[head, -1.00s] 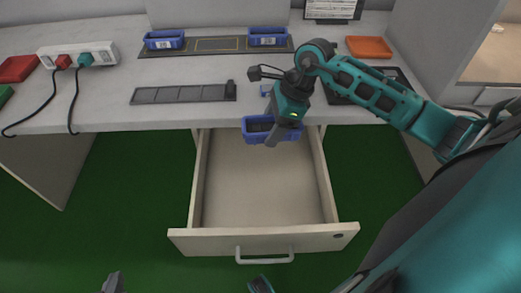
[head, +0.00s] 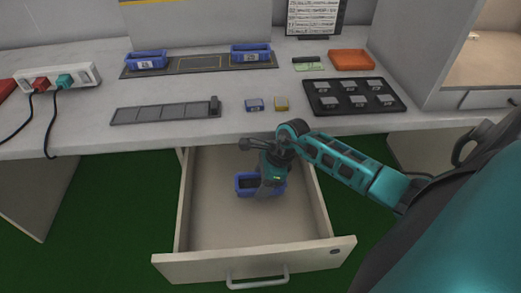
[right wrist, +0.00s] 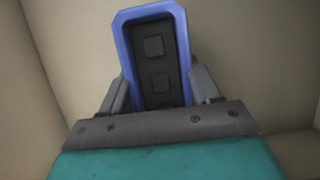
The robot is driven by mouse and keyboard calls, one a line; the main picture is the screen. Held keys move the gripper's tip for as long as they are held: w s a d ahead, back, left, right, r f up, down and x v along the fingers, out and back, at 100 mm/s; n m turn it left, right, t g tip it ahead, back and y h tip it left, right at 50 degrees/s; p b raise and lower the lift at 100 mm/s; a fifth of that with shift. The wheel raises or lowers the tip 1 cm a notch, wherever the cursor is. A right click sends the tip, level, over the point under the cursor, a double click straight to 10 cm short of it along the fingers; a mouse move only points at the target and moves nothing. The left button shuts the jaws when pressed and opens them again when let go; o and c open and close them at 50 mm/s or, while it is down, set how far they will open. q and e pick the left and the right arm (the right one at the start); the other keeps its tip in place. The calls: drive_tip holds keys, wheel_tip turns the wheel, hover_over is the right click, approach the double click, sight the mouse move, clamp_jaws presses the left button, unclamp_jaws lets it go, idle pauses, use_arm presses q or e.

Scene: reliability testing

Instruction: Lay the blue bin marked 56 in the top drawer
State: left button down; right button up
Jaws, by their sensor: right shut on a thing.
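A small blue bin (head: 243,190) is inside the open top drawer (head: 215,225), towards its back half. My right gripper (head: 266,188) is shut on the bin, reaching down into the drawer from above. In the right wrist view the bin (right wrist: 183,45) sits between the two fingers (right wrist: 158,88), and its inside is dark with two squarish dark pieces. No number on this bin can be read. Whether the bin touches the drawer floor I cannot tell. My left gripper is not in view.
Two other blue bins (head: 146,61) (head: 250,54) stand on a dark mat on the desk (head: 80,125). A slotted grey strip (head: 165,111), a black tray (head: 352,98) and an orange tray (head: 350,60) lie there too. The drawer's front half is empty.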

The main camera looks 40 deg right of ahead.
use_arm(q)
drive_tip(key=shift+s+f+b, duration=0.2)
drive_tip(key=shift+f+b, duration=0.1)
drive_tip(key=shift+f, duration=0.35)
use_arm(e)
drive_tip(key=shift+f, duration=1.6)
drive_tip(key=shift+f, duration=0.2)
drive_tip(key=o, duration=1.2)
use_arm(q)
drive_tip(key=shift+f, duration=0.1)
use_arm(e)
drive_tip(key=shift+r, duration=0.15)
